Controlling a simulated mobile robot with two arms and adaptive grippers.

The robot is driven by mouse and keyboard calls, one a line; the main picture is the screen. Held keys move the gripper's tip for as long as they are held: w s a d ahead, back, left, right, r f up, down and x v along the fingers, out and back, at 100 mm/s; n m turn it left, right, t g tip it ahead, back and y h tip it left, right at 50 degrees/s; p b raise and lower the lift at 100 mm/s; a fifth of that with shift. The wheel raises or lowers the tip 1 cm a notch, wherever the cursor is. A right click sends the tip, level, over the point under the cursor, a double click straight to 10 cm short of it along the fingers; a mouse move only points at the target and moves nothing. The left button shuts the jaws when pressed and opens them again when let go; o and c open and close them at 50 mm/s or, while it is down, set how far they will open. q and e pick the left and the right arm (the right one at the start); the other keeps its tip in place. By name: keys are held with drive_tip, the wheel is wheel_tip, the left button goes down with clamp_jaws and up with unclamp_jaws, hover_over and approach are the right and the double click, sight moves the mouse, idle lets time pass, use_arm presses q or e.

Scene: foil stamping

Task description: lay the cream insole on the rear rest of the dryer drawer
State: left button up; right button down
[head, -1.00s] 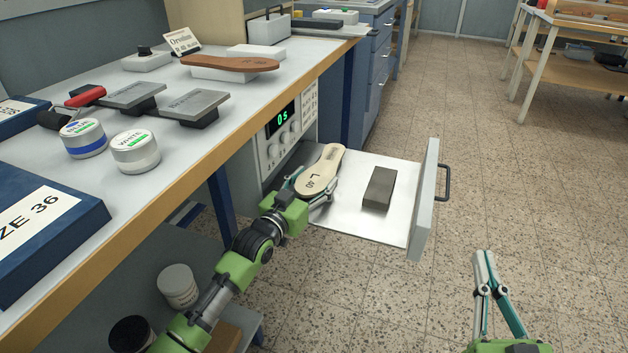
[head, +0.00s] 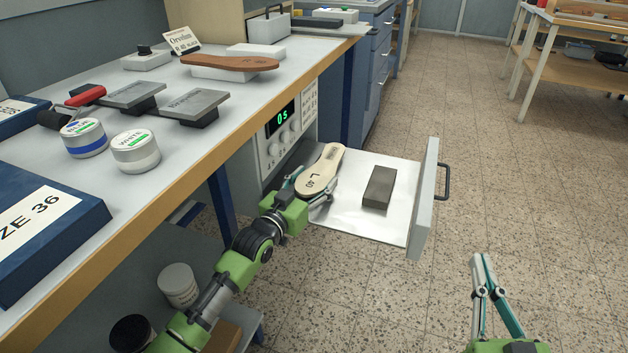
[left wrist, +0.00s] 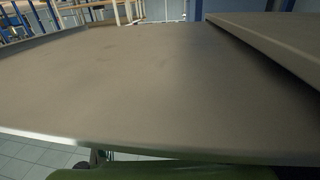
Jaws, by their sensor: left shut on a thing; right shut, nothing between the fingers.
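The cream insole (head: 320,172), marked "L" and a number at its heel, is over the rear part of the open dryer drawer (head: 388,228). My left gripper (head: 309,191) is shut on its near heel end. The insole covers whatever is under it, so I cannot tell whether it touches a rear rest. A dark grey block (head: 379,188) stands on the drawer floor to the right, apart from the insole. The left wrist view shows mostly a blurred grey surface. My right gripper (head: 478,258) is shut and empty, over the floor right of the drawer.
The dryer's panel (head: 285,135) reads "0 s" behind the drawer. The workbench (head: 215,120) above holds a brown insole (head: 230,62) on a white block, jars and stamping plates. The drawer front with its handle (head: 444,182) stands up at the right. The floor beyond is clear.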

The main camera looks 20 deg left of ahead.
sight(301, 195)
use_arm(q)
drive_tip(key=shift+f, duration=0.1)
drive_tip(key=o, duration=1.3)
drive_tip(key=shift+s, duration=0.1)
drive_tip(key=s, duration=0.4)
drive_tip(key=s+a, duration=0.1)
drive_tip(key=s, duration=0.1)
drive_tip(key=shift+s+a, duration=0.2)
drive_tip(key=shift+s, duration=0.55)
drive_tip(key=shift+a, duration=0.1)
